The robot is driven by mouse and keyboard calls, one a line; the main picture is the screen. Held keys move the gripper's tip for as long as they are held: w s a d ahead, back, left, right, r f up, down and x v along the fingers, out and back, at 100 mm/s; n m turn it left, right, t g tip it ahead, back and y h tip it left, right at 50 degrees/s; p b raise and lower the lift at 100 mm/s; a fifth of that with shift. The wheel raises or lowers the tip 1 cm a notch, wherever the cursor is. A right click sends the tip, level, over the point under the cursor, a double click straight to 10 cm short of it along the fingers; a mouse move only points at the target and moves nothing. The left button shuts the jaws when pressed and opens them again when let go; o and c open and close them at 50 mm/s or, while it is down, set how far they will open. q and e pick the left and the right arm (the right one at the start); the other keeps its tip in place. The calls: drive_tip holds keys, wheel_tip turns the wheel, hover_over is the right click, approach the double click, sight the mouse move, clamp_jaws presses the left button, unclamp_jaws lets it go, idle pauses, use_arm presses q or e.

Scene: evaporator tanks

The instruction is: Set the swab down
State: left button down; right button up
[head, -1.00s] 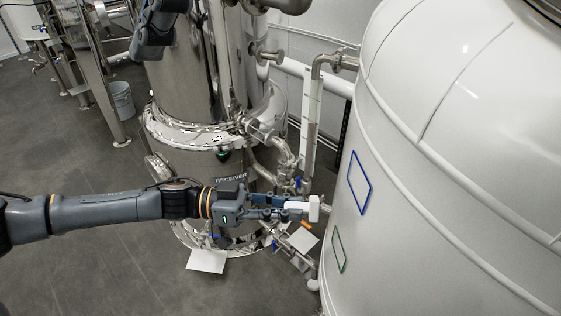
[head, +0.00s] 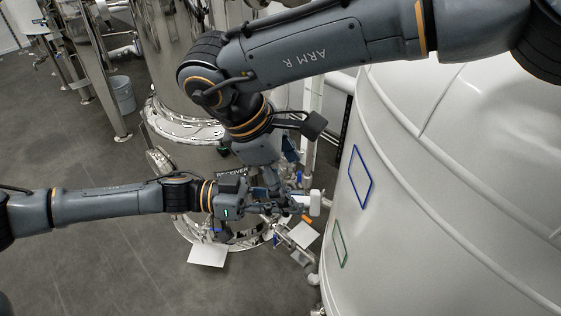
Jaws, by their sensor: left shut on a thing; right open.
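My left gripper (head: 285,206) comes in from the left and is shut on a white swab (head: 316,203). The swab's pale block-like end sticks out to the right of the fingers, close to the big white tank (head: 440,200). My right gripper (head: 278,186) reaches down from above, its fingers open just above and left of the swab. The two grippers overlap in this view, so I cannot tell whether the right fingers touch the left gripper or the swab.
The steel receiver vessel (head: 170,125) stands behind the grippers, partly hidden by my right arm. Blue (head: 361,180) and green (head: 340,244) outlines mark the tank. A white plate (head: 207,255) and a smaller pale plate (head: 302,235) sit below. Grey floor is clear at lower left.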

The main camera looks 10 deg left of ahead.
sight(305, 197)
drive_tip(key=x, duration=0.8)
drive_tip(key=shift+f, duration=0.2)
drive_tip(key=shift+w, duration=0.1)
drive_tip(key=c, duration=1.2)
use_arm(q)
drive_tip(key=c, duration=1.1)
unclamp_jaws()
drive_tip(key=shift+c, duration=0.2)
